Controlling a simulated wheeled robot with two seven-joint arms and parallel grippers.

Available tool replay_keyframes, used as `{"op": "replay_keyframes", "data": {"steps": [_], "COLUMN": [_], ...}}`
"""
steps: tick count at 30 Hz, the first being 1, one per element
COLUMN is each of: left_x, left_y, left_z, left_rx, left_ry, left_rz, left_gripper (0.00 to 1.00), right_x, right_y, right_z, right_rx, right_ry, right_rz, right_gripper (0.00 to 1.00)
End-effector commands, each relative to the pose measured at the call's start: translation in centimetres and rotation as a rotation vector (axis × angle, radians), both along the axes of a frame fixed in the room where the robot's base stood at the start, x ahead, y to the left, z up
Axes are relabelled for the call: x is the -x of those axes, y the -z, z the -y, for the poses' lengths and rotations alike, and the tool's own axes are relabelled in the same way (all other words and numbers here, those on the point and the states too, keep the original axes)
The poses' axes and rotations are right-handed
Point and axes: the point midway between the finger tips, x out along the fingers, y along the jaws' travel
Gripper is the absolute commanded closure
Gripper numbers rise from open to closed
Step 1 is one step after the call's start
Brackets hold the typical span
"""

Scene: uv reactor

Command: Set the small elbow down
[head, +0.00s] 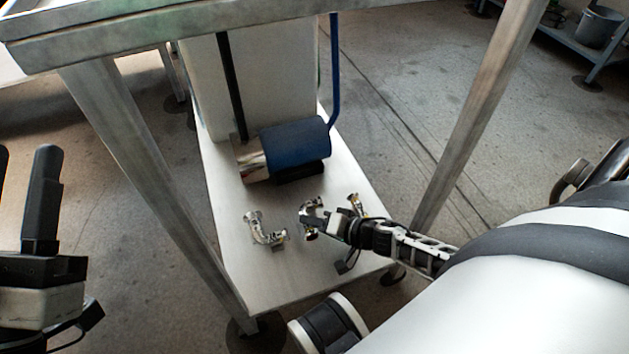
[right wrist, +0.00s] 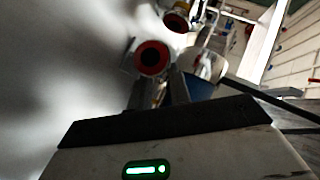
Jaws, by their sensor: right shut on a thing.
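The small elbow (head: 312,208), a shiny metal pipe piece, is at the lower shelf, between two other metal fittings. My right gripper (head: 327,222) comes in from the right and is shut on it. In the right wrist view the fingers (right wrist: 158,90) flank the elbow, whose round open end (right wrist: 151,58) shows a red ring. I cannot tell whether the elbow touches the shelf. My left gripper (head: 22,195) is at the left edge, far from the shelf; its fingers stand apart and hold nothing visible.
A larger metal elbow (head: 264,230) lies to the left on the lower shelf (head: 262,290), and another fitting (head: 355,204) is to the right. A blue cylinder unit (head: 295,146) stands behind. Slanted table legs (head: 480,110) flank the shelf. The shelf's front is clear.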

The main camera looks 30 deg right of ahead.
Motion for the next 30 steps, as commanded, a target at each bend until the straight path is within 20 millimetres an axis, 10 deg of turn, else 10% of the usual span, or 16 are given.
{"op": "replay_keyframes", "data": {"steps": [10, 11, 13, 23, 30], "left_x": [0.1, 0.1, 0.1, -0.1, -0.2], "left_y": [-0.2, -0.3, -0.3, -0.3, 3.7], "left_z": [0.0, 0.0, 0.0, 0.0, 0.1], "left_rx": [-0.007, -0.007, -0.006, 0.005, 0.087], "left_ry": [-0.003, -0.002, -0.003, 0.005, 0.033], "left_rz": [0.021, 0.024, 0.022, -0.017, -0.376], "left_gripper": [0.64, 0.64, 0.64, 0.64, 0.64], "right_x": [-0.1, 0.0, 0.0, 0.5, 3.8], "right_y": [0.2, 0.2, 0.1, -0.4, -2.2], "right_z": [0.0, 0.0, 0.0, 0.3, 1.9], "right_rx": [-0.001, 0.000, 0.000, 0.002, 0.002], "right_ry": [0.000, 0.000, 0.000, 0.001, 0.000], "right_rz": [0.002, 0.000, 0.000, -0.003, -0.004], "right_gripper": [1.00, 0.72, 0.59, 0.59, 0.59]}}
